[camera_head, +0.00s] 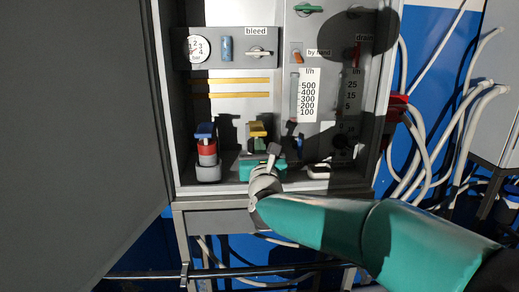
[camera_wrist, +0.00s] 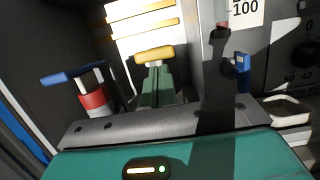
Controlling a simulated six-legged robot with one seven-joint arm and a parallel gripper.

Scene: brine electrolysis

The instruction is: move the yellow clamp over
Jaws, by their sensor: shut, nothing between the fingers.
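The yellow clamp (camera_head: 257,130) stands inside the open cabinet, near the middle of its lower shelf.
A white holder (camera_head: 319,171) is to the right. Gauge and flow panels are above. The open door (camera_head: 80,130) bounds the left; white hoses (camera_head: 415,140) hang at right.

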